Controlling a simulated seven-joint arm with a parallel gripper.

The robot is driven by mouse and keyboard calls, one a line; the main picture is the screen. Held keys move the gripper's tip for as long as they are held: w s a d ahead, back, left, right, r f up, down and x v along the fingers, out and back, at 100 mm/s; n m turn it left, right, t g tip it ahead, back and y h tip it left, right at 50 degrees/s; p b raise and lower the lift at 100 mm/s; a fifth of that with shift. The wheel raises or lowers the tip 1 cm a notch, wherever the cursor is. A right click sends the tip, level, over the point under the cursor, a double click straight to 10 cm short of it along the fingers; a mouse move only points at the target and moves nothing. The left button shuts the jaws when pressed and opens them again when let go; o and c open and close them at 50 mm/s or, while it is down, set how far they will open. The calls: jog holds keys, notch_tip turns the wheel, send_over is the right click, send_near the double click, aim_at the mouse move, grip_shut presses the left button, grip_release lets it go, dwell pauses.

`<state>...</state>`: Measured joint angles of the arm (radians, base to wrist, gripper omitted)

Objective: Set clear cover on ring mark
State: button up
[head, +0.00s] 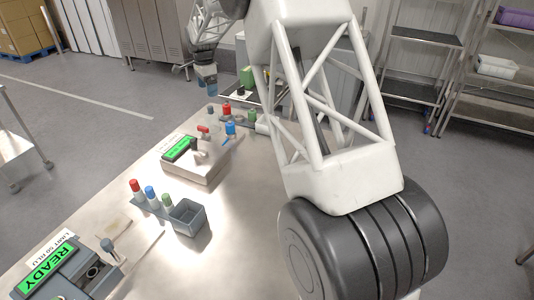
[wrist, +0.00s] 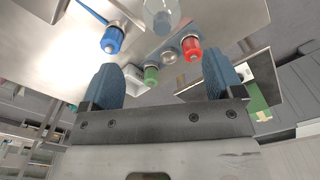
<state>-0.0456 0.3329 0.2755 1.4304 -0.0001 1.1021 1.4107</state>
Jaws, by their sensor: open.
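A clear, round, see-through thing, likely the clear cover (wrist: 163,14), shows at the top edge of the wrist view, partly cut off. It lies beyond my fingertips and apart from them. My gripper (wrist: 162,76) is open, with its two blue fingers wide apart and nothing between them. In the head view my gripper (head: 206,84) hangs at the far end of the table, above or beyond its edge.
The metal table (head: 100,222) carries a box with a green display (head: 180,149), a grey bin (head: 189,217), a READY unit (head: 48,268) and several coloured pegs. A red knob (wrist: 191,50), green knob (wrist: 151,75) and blue knob (wrist: 112,40) surround the gripper's view.

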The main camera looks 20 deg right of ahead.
jog(key=s+d+r+n+t, duration=0.15)
jog(key=s+r+n, duration=0.35)
jog(key=s, duration=1)
jog(key=s+d+r+n, duration=0.2)
jog(key=s+r, duration=0.6)
jog(key=s, duration=0.7)
jog(key=s+f+n, duration=0.2)
jog(key=s, duration=0.9)
jog(key=s+f+n, duration=0.2)
jog(key=s+n, duration=0.1)
jog(key=s, duration=0.7)
jog(key=s+d+f+n+t, duration=0.1)
jog(key=s+f+n, duration=0.1)
jog(key=s, duration=0.9)
jog(key=shift+s+f+n, duration=0.35)
jog(key=shift+f+n, duration=0.05)
jog(key=shift+n, duration=0.3)
